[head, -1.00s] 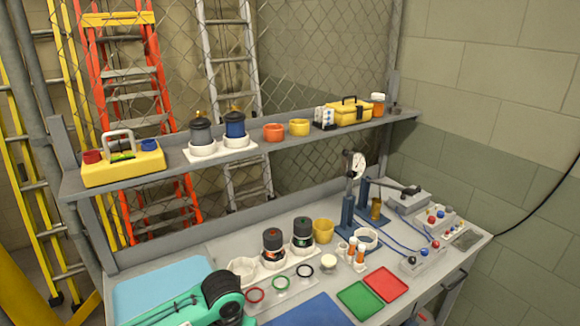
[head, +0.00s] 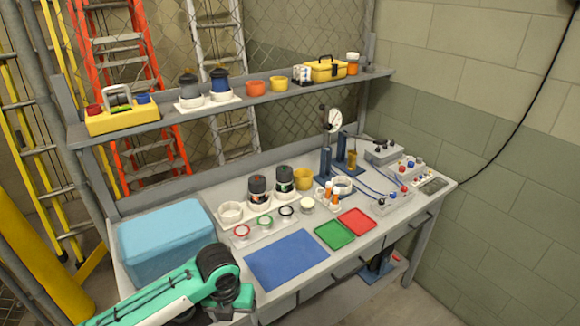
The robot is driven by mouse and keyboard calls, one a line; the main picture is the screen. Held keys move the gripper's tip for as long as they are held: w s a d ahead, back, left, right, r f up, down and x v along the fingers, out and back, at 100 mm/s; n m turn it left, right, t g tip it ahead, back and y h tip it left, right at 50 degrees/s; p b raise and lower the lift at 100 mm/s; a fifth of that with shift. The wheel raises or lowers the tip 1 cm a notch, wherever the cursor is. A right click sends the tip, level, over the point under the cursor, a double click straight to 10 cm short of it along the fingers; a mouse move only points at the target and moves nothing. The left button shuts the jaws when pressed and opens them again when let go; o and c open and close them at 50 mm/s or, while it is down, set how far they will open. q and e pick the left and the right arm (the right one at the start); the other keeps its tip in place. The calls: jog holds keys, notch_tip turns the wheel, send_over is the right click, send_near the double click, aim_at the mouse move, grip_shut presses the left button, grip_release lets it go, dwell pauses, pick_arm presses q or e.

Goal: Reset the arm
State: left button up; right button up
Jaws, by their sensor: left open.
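My left arm, teal green with black joints, comes in from the lower left of the head view. Its dark left gripper (head: 236,300) is at the front left edge of the workbench (head: 215,240), near the blue mat (head: 287,259). The gripper is small and dark here, and I see nothing held in it. The fingers are hard to make out. My right gripper is not in view.
A light blue box (head: 165,240) stands behind my arm. Two dark canisters (head: 258,188), colored rings, a green tray (head: 334,235) and a red tray (head: 357,221) lie to the right. A gauge stand (head: 326,150) stands farther back. A shelf (head: 255,99) holds several items above.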

pick_arm(q)
jog(key=s+d+f+n+t+h, duration=0.25)
jog(key=s+n, duration=0.75)
jog(key=n, duration=0.7)
jog(key=s+a+n+y, duration=0.3)
jog(key=s+a+n, duration=0.85)
jog(key=n, duration=0.55)
notch_tip(320, 180, down, 35)
jog(key=s+b, duration=0.1)
jog(key=b, duration=0.1)
jog(key=s+a+f+g, duration=0.1)
jog(key=s+a+f, duration=0.1)
jog(key=s+f, duration=0.7)
jog(key=s+a+f, duration=0.2)
jog(key=s+f, duration=0.7)
jog(key=f, duration=0.1)
jog(key=shift+s+a+g+b, duration=0.15)
jog(key=shift+s+g+b, duration=0.1)
jog(key=shift+g+b, duration=0.1)
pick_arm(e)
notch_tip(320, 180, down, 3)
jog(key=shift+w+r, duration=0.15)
